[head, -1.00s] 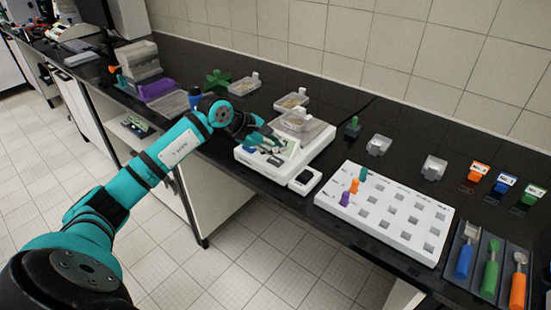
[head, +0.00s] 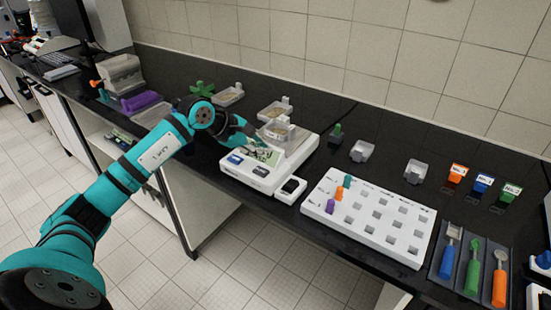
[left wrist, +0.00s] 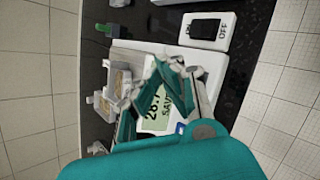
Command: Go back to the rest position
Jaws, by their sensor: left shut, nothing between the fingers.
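My left gripper (head: 262,145) is over the front part of the white balance (head: 297,156), with its fingers shut and nothing between them. In the left wrist view the teal fingers (left wrist: 160,72) meet at their tips in front of the balance's lit display (left wrist: 157,108), which they partly cover. I cannot tell the exact gap between fingertips and balance. A clear container (head: 278,131) is at the back of the balance. Blue and dark buttons show on its front edge. My right gripper is not in view.
A white rack with several holes (head: 372,250) and a small black-screened device (head: 290,189) lie right of the balance. A dark tray (head: 436,265) holds coloured-handled tools. Clear containers and a green knobbed piece (head: 202,89) stand behind. The floor in front is clear.

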